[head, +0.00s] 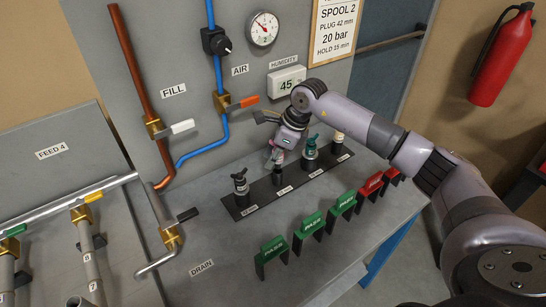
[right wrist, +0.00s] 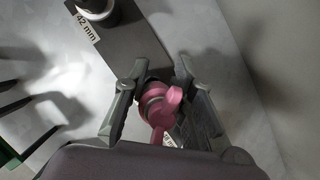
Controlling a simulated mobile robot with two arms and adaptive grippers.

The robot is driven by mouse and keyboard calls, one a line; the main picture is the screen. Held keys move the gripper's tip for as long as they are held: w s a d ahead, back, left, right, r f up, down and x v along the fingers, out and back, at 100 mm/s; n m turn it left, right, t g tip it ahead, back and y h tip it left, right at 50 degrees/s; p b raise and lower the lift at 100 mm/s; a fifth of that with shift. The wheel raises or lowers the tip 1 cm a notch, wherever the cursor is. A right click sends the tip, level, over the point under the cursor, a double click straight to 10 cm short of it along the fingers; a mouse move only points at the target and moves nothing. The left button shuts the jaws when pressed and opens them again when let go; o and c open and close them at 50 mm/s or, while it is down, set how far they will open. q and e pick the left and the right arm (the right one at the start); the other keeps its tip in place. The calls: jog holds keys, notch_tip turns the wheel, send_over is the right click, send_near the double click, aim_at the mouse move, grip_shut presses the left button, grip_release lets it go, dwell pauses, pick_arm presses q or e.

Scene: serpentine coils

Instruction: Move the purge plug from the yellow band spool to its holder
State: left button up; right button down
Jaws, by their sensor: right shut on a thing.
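My right gripper (head: 275,155) is over the dark holder strip (head: 263,197) on the grey bench. In the right wrist view its two fingers (right wrist: 160,75) are closed around a pink plug (right wrist: 160,108). The plug is at the strip's second position from the left; whether it is seated there or held just above cannot be told. A black plug (head: 240,182) and a teal plug (head: 310,148) stand on the strip on either side. A pale plug (head: 338,139) stands at its far end. No yellow band is clear on the spools at left; a yellow handle (head: 93,196) shows there.
Green and red tag stands (head: 312,223) line the bench's front edge. The back panel carries the copper fill pipe (head: 140,90), the blue air pipe (head: 217,75) and a gauge (head: 263,28). A drain valve (head: 172,237) stands left of the strip. A fire extinguisher (head: 500,55) hangs at right.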

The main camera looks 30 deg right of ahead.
pick_arm(q)
jog(key=shift+w, duration=0.2)
pick_arm(e)
jog(key=shift+f+b, duration=0.45)
jog(key=shift+f, duration=0.05)
pick_arm(q)
jog(key=shift+w+f+b, duration=0.2)
jog(key=shift+f+b, duration=0.45)
jog(key=shift+f, duration=0.4)
pick_arm(e)
jog(key=shift+f, duration=0.8)
pick_arm(q)
jog(key=shift+f, duration=0.15)
pick_arm(e)
jog(key=shift+f, duration=0.15)
pick_arm(q)
jog(key=shift+f+b, duration=0.5)
jog(key=shift+b, duration=0.15)
pick_arm(e)
jog(key=shift+f, duration=0.5)
pick_arm(q)
jog(key=shift+s, duration=0.1)
pick_arm(e)
jog(key=c, duration=1.3)
grip_release()
